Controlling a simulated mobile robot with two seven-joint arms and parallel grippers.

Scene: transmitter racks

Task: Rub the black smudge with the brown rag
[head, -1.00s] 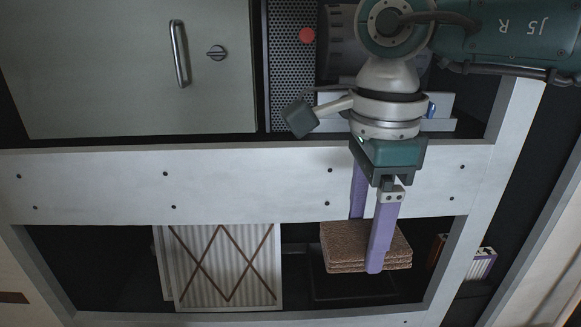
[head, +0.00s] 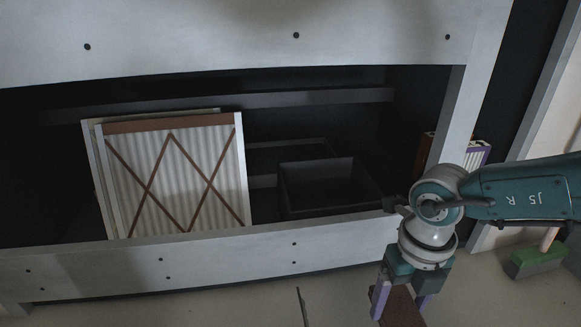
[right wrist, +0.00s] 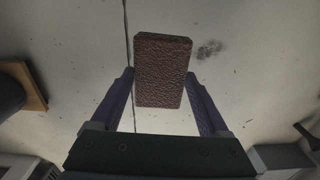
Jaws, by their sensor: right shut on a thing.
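The brown rag (head: 401,311) is a folded, rough-textured pad at the bottom of the head view, partly cut off by the frame edge. My right gripper (head: 400,300) is shut on it. In the right wrist view the rag (right wrist: 161,72) sits between the two purple fingers of the right gripper (right wrist: 160,80). The black smudge (right wrist: 208,49) is a dark blotch on the pale floor, just right of the rag's far end in that view. Rag and smudge appear apart there; the height of the rag above the floor is unclear. My left gripper is not in view.
The rack's pale lower rail (head: 200,262) runs across behind the gripper. Pleated filter panels (head: 190,180) and an empty black bin (head: 330,187) stand on the shelf above it. The floor (right wrist: 240,85) around the smudge is clear.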

